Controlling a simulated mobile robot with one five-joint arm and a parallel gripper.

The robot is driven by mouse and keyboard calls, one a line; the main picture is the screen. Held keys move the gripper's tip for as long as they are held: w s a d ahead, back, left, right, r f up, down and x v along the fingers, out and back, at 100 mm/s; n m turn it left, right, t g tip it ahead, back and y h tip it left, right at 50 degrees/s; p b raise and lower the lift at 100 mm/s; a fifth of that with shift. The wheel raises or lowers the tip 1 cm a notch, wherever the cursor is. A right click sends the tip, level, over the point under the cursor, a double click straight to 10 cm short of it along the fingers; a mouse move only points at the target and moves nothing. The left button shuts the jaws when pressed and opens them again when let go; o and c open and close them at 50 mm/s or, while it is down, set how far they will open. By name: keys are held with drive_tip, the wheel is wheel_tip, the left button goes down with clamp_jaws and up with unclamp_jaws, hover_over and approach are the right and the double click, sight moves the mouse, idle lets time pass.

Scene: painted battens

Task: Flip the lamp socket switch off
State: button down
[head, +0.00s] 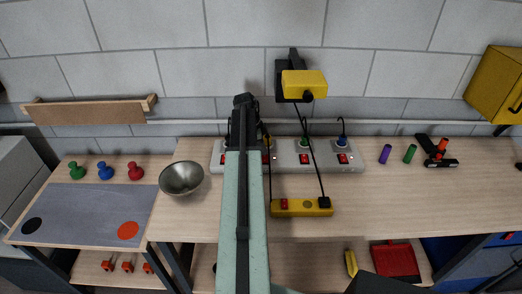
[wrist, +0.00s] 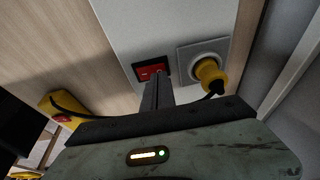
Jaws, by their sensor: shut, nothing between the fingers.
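A pale grey socket strip (head: 323,167) lies along the back of the bench, with several red rocker switches and plugs. A yellow lamp (head: 304,84) hangs on the wall above it, with dark cords running down. I cannot tell for sure which socket the lamp uses. In the wrist view my gripper (wrist: 155,80) is shut and empty, its tips at a red switch (wrist: 150,70) on the strip (wrist: 150,25). I cannot tell whether they touch it. A yellow plug (wrist: 208,72) sits in the socket beside that switch. In the head view my arm hides the fingertips.
A yellow box with a red switch (head: 302,208) lies in front of the strip. A metal bowl (head: 181,178) stands left of my arm. Purple (head: 385,154) and green (head: 410,154) cylinders stand to the right. The bench's right front is clear.

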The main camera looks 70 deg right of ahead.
drive_tip(key=shift+f, duration=0.5)
drive_tip(key=shift+w+d+f+b, duration=0.1)
drive_tip(key=shift+d+f+b, duration=0.05)
drive_tip(key=shift+f+b, duration=0.3)
drive_tip(key=shift+r, duration=0.3)
drive_tip(key=shift+s+a+r+p, duration=0.1)
drive_tip(key=shift+s+a+p, duration=0.1)
drive_tip(key=shift+a, duration=0.25)
drive_tip(key=shift+s+a+r+p, duration=0.1)
drive_tip(key=shift+a+p, duration=0.1)
drive_tip(key=shift+a, duration=0.2)
drive_tip(key=shift+d, duration=0.1)
